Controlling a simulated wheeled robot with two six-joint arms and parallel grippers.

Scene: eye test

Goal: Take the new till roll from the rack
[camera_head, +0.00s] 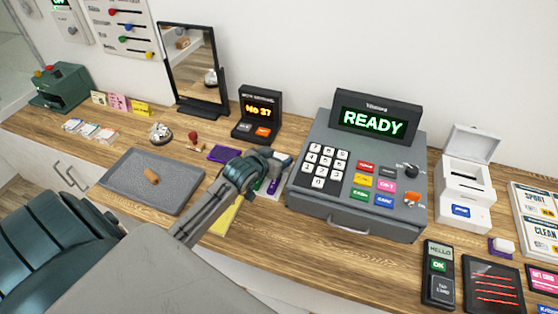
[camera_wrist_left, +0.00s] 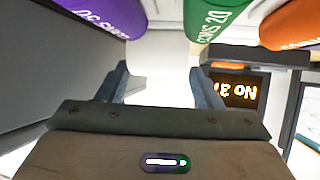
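My left gripper (camera_head: 274,165) is over the counter, just left of the grey till, beside a small rack holding coloured rolls; the arm hides much of it. In the left wrist view my two fingers (camera_wrist_left: 160,88) stand wide apart. A pale white surface (camera_wrist_left: 158,62) shows between and beyond them; I cannot tell whether it is a till roll or part of the rack. A purple roll (camera_wrist_left: 95,14), a green roll (camera_wrist_left: 216,16) and an orange roll (camera_wrist_left: 293,24) with printed lettering are above the fingers. My right gripper is not in view.
The grey till (camera_head: 350,180) reading READY stands close on the right. A white printer (camera_head: 465,178) with its lid raised is further right. The small display (camera_head: 257,115) is behind the gripper. A grey tray (camera_head: 125,180) with a brown item lies left.

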